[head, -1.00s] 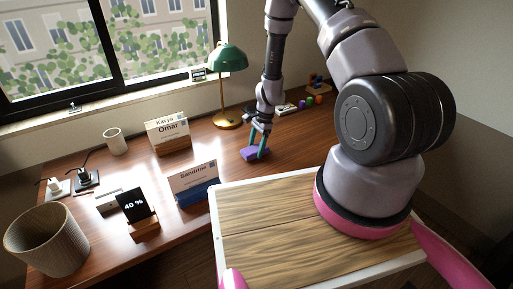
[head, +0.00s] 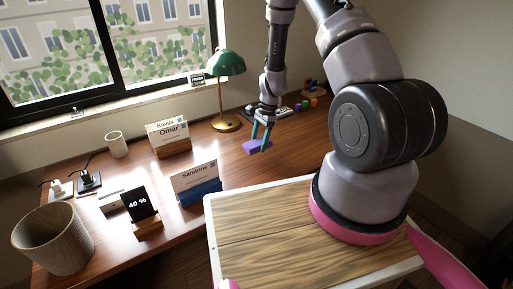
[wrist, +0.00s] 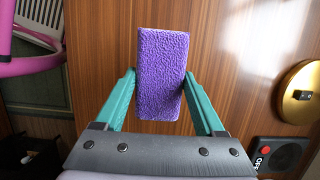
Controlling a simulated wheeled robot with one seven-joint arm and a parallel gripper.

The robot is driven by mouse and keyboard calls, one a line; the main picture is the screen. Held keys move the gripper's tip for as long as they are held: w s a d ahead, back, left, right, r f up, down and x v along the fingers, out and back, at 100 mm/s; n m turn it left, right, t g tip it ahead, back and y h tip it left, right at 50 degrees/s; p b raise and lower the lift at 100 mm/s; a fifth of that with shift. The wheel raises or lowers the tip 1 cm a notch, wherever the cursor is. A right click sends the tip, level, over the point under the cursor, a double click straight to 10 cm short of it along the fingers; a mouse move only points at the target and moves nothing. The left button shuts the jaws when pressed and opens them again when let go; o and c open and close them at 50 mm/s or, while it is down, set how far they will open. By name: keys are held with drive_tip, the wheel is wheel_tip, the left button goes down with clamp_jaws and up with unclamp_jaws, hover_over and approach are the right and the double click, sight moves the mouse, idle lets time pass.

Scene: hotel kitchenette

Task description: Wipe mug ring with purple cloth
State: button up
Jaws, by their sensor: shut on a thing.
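The purple cloth (head: 252,147) is a thick, textured block at my gripper's fingertips, over the brown desk (head: 245,170). It also shows in the wrist view (wrist: 162,45), upright in the picture between two green fingers. My gripper (head: 262,138) is shut on it; the fingers also show in the wrist view (wrist: 161,80). I cannot tell whether the cloth touches the desk. I cannot make out a mug ring in either view.
A green lamp (head: 225,62) stands left of my gripper; its brass base (wrist: 297,92) is at right in the wrist view. Name signs (head: 168,138) (head: 196,183), a 40 % display (head: 139,203) and a ribbed bin (head: 52,242) are at left. Small coloured items (head: 305,104) lie behind.

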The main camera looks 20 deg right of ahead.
drive_tip(key=shift+r, duration=1.25)
